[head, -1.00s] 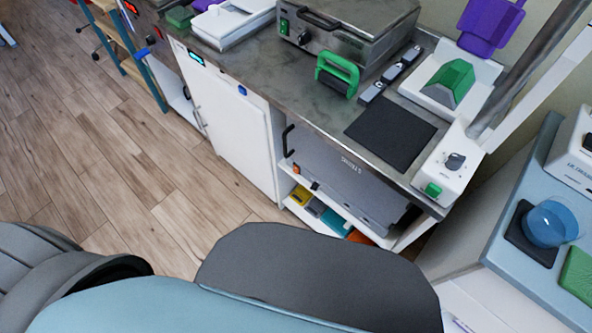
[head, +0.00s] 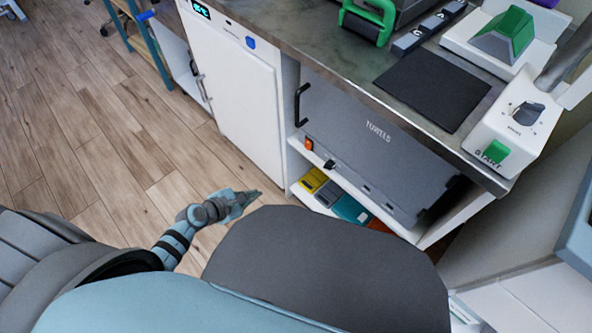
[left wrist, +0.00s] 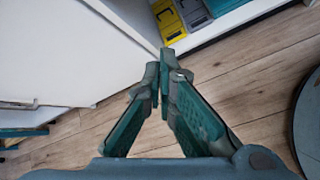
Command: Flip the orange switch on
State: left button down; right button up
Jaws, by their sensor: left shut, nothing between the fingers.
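A small orange switch (head: 308,143) shows in the head view at the lower left of the grey towels bin (head: 375,150), on the front of the cabinet's open bay. A small black part (head: 329,164) sits just right of it. Which way the switch is set is too small to tell. My left gripper (head: 252,196) is shut and empty, over the floor in front of the white cabinet, below and left of the switch and apart from it. In the left wrist view my gripper's fingers (left wrist: 162,74) meet at the tips; the switch does not show there. My right gripper is out of view.
The white cabinet door (head: 235,95) stands left of the bay. A lower shelf holds yellow (head: 313,180), grey and teal (head: 351,210) items. The counter above bears a dark mat (head: 433,89) and a white unit with a green START button (head: 495,152). The wooden floor (head: 110,150) at left is clear.

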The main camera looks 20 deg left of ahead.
pick_arm(q)
jog(key=w+d+r+n+t+h+b, duration=0.2)
jog(key=w+r+n, duration=0.3)
jog(key=r, duration=0.1)
jog(key=shift+w+d+n+h, duration=0.25)
jog(key=shift+d+n+h, duration=0.05)
jog(key=shift+d, duration=0.05)
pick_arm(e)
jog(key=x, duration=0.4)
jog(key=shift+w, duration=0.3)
pick_arm(q)
jog(key=b, duration=0.7)
send_near(308, 145)
jog(key=w+f, duration=0.1)
jog(key=f, duration=0.1)
jog(key=w+d+f, duration=0.1)
jog(key=f, duration=0.1)
jog(key=w+f, duration=0.2)
jog(key=shift+d+f, duration=0.2)
jog(key=shift+w+d+r, duration=0.1)
jog(key=shift+w+d, duration=0.1)
jog(key=shift+w, duration=0.25)
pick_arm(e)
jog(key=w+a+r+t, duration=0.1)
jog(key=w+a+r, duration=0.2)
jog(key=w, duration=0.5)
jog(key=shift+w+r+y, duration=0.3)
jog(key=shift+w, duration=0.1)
